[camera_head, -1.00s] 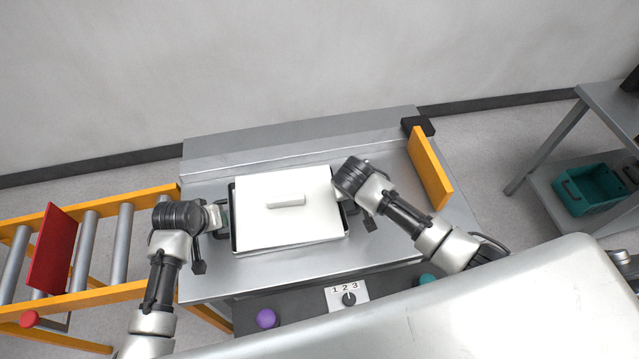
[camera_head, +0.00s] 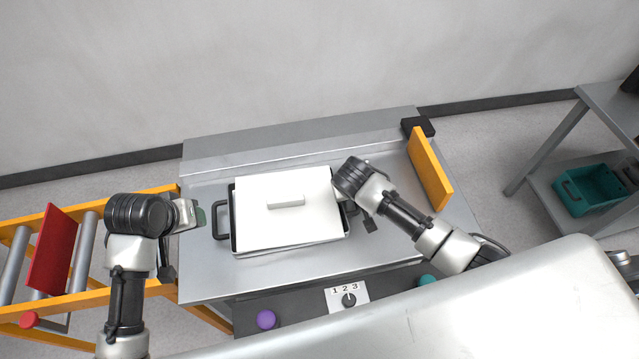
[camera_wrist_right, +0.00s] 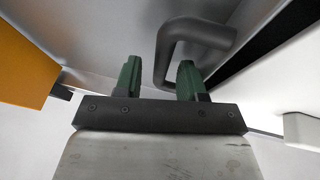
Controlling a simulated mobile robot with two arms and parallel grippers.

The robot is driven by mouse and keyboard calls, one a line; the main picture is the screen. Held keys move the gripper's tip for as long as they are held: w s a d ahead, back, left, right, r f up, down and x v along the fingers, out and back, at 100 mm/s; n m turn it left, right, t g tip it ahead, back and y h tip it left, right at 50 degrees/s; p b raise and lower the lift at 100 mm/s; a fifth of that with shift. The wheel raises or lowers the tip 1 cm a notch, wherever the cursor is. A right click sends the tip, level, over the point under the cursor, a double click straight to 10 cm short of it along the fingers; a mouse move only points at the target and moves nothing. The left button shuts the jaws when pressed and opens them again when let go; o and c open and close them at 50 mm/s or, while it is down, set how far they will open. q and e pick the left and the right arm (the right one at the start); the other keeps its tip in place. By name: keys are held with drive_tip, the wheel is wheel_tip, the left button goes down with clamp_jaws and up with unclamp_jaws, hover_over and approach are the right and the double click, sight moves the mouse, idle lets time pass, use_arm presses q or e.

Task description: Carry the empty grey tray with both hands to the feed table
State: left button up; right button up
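The tray (camera_head: 233,240) stands on the metal table, its dark rim showing around a white, lid-like slab (camera_head: 265,225) that covers most of it. A small white block or grip sits on the slab. The tray's black left handle (camera_head: 219,221) is free. My left gripper (camera_head: 195,216) is left of that handle, apart from it; its finger gap is not clear. My right gripper (camera_wrist_right: 158,80) is at the tray's right side. In the right wrist view its green fingers are apart, with the dark handle (camera_wrist_right: 205,32) reaching between them, nearer the right finger.
A roller conveyor with a red plate (camera_head: 52,250) is at the left. An orange upright plate (camera_head: 430,168) stands at the table's right. A panel with a purple button (camera_head: 266,319) and numbered dial (camera_head: 348,298) runs along the front. A teal crate (camera_head: 590,190) sits on a shelf far right.

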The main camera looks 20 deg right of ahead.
drive_tip(key=v, duration=1.1)
drive_tip(key=shift+r, duration=0.3)
drive_tip(key=shift+s+a, duration=0.1)
